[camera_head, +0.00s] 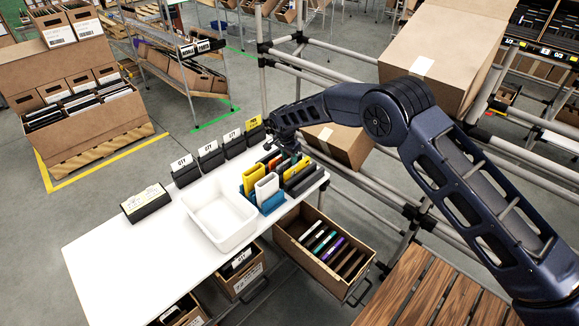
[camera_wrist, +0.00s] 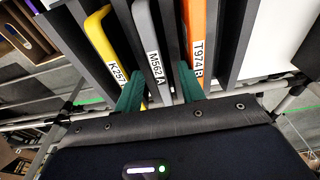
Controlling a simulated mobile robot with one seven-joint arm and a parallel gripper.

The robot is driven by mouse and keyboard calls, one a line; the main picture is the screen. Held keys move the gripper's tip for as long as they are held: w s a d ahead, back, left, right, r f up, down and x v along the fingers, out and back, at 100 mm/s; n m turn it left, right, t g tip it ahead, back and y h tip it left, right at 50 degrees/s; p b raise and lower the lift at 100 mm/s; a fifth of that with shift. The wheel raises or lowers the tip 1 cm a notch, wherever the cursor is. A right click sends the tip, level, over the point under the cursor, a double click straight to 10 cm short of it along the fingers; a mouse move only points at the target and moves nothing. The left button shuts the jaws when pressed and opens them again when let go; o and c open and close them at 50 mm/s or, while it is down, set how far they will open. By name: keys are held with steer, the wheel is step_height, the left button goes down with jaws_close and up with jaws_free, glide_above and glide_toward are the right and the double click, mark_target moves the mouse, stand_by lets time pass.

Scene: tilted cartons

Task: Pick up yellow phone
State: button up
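In the wrist view a yellow phone (camera_wrist: 103,45), labelled K257, stands in a dark slotted rack (camera_wrist: 71,38). A grey phone (camera_wrist: 146,35), labelled M562A, is beside it, with an orange phone (camera_wrist: 196,30), labelled T974B, at the right. My gripper (camera_wrist: 160,72) is open. Its two green fingers appear on either side of the grey phone's line, the left one next to the yellow phone's lower end. I cannot tell whether they touch anything. In the head view my gripper (camera_head: 277,131) is above the rack area, and yellow items (camera_head: 254,179) show below it.
A white table (camera_head: 112,258) carries an empty white bin (camera_head: 220,213), a blue holder (camera_head: 272,204) and several black QTY boxes (camera_head: 210,155). An open carton (camera_head: 323,250) with coloured items is below. Metal rails and a tilted carton (camera_head: 340,143) are close to my arm.

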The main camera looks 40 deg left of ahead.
mark_target(289, 159)
jaws_close()
step_height(289, 159, up, 20)
stand_by(0.7)
step_height(289, 159, down, 20)
steer(key=shift+f, duration=0.1)
steer(key=shift+s+r, duration=0.15)
steer(key=shift+r, duration=0.8)
stand_by(0.3)
